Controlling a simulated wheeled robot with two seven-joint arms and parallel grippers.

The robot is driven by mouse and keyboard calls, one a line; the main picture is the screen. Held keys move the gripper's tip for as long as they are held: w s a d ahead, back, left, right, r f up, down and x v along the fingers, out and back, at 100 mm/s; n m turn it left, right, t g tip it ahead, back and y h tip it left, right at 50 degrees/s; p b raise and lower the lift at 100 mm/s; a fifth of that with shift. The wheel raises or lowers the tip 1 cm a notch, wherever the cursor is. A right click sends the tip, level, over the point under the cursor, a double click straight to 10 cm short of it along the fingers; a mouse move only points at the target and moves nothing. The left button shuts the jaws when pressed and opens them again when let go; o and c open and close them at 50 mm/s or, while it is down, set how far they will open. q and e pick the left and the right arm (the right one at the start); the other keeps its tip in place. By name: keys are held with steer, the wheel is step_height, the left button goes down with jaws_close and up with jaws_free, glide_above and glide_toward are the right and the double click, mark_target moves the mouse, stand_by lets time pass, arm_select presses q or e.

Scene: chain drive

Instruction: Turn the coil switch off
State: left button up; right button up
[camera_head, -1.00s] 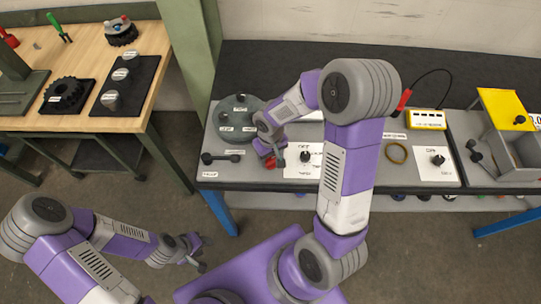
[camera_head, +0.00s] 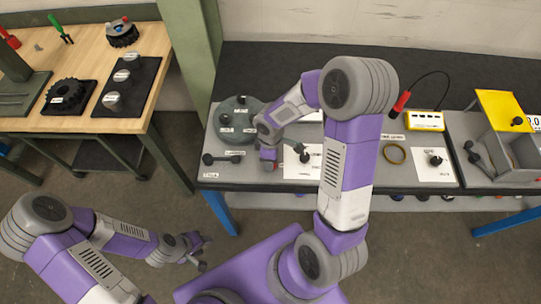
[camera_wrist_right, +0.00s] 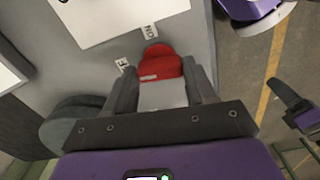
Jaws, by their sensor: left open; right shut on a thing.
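The red coil switch (camera_wrist_right: 160,64) shows in the right wrist view between the fingers of my right gripper (camera_wrist_right: 163,88), which is shut on it. Two small white labels (camera_wrist_right: 149,31) lie beside the switch; one seems to read ON. In the head view my right gripper (camera_head: 269,162) is low over the front left part of the grey bench top, and it mostly hides the switch there. My left gripper (camera_head: 201,252) is open and empty over the floor, away from both benches.
A white plate with a black knob (camera_head: 304,158) sits just right of my right gripper. A round grey-green plate (camera_head: 237,118) lies behind it, and a black lever (camera_head: 222,158) lies to its left. A yellow box (camera_head: 426,120) stands farther right. A wooden bench (camera_head: 85,60) is at left.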

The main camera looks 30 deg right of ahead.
steer(key=shift+n, duration=1)
steer(key=o, duration=1)
steer(key=shift+o, duration=0.2)
step_height(320, 180, up, 8)
steer(key=shift+f+p, duration=0.15)
steer(key=shift+p, duration=0.8)
steer(key=shift+s+f, duration=0.1)
